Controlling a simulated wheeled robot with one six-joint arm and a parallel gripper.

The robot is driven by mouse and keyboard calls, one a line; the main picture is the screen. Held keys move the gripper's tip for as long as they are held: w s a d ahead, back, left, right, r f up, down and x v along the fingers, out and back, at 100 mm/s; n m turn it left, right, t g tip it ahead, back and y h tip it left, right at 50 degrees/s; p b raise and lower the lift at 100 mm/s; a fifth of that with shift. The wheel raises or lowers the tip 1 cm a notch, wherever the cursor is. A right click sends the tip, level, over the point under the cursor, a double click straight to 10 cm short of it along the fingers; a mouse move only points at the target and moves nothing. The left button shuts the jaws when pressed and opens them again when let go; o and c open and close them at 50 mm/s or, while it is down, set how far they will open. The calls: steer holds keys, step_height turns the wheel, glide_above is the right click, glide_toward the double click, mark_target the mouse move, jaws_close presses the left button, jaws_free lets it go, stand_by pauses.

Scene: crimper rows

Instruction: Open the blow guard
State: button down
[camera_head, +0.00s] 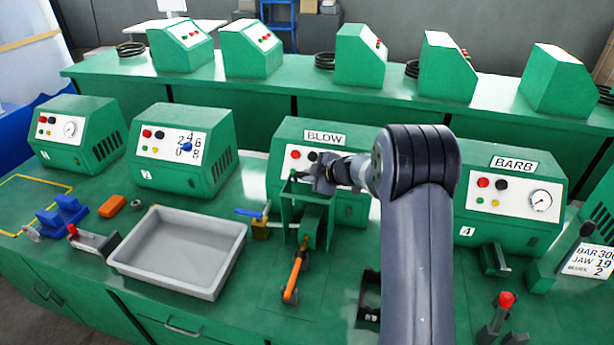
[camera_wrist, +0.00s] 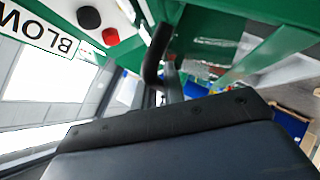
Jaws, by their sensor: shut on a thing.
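The machine labelled BLOW (camera_head: 350,205) stands on the front bench, partly hidden by my arm. Its guard, a green frame (camera_head: 285,205), stands in front of the machine's panel. My gripper (camera_head: 318,176) is at the top of that guard and shut on its dark handle. In the wrist view a black curved handle (camera_wrist: 155,55) rises at my gripper's edge, beside green guard parts (camera_wrist: 215,40); the fingertips themselves are hidden there. The BLOW label (camera_wrist: 38,28) shows at the left of that view. I cannot tell how far the guard is swung.
An orange-handled lever (camera_head: 294,275) and a blue-handled yellow valve (camera_head: 258,222) sit close to the guard. A grey tray (camera_head: 180,285) lies to the left. The BARB machine (camera_head: 510,205) stands to the right. A second bench with several green machines is behind.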

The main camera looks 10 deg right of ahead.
stand_by(0.3)
steer(key=c, duration=1.8)
jaws_free()
steer(key=shift+o, duration=0.2)
steer(key=b+v, duration=0.1)
steer(key=v, duration=0.9)
steer(key=shift+s+d, duration=0.25)
steer(key=shift+s, duration=0.1)
steer(key=shift+r, duration=0.15)
steer(key=shift+c, duration=0.4)
